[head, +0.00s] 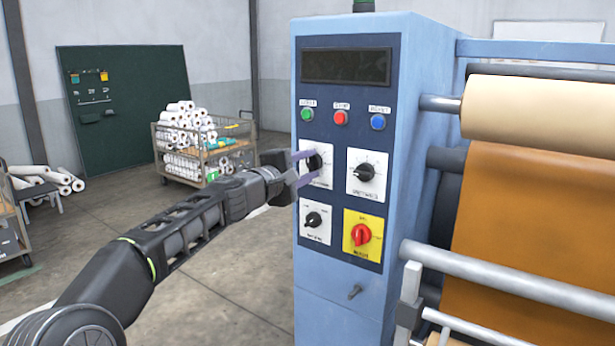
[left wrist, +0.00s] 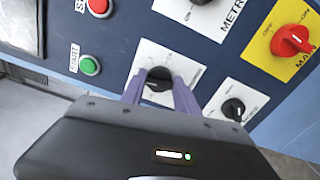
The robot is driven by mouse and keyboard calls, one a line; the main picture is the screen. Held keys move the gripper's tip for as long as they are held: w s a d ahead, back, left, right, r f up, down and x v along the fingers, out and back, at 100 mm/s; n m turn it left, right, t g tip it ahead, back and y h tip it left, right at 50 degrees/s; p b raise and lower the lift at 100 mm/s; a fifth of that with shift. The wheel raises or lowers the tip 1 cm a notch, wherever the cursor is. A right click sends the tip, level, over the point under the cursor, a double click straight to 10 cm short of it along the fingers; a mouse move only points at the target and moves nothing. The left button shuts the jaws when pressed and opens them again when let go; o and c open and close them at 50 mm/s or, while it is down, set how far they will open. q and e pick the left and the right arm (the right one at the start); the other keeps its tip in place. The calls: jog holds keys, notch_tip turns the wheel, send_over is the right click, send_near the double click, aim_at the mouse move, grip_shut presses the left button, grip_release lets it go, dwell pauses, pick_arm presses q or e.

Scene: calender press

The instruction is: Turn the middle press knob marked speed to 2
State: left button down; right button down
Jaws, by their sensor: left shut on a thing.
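My left gripper (head: 303,168) reaches the blue press panel from the left, its purple fingers shut on the upper left black knob (head: 315,162). In the left wrist view the fingers sit on both sides of that black knob (left wrist: 158,79), on its white plate (left wrist: 189,69). The plate's label and scale are too small or covered to read, so I cannot tell the setting or whether it says speed. Another black knob (head: 365,173) is to its right and a smaller one (head: 314,219) is below. My right gripper is out of view.
A red knob on a yellow plate (head: 361,234) is at lower right. Green (head: 307,114), red (head: 340,118) and blue (head: 378,122) buttons sit above, under a dark display (head: 347,67). Rollers with brown sheet (head: 530,210) are to the right.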

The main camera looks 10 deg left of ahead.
pick_arm(q)
jog(key=m+b, duration=0.1)
jog(key=m, duration=0.1)
jog(key=m+b, duration=0.1)
jog(key=m, duration=0.1)
jog(key=m+b, duration=0.2)
jog(key=shift+f, duration=0.35)
jog(key=m+b, duration=0.2)
jog(key=m, duration=0.2)
jog(key=shift+m, duration=0.3)
jog(key=c, duration=0.9)
grip_release()
jog(key=shift+r, duration=0.1)
jog(key=b+v, duration=0.3)
jog(key=v, duration=0.4)
jog(key=shift+s+b, duration=0.3)
jog(key=shift+s, duration=0.05)
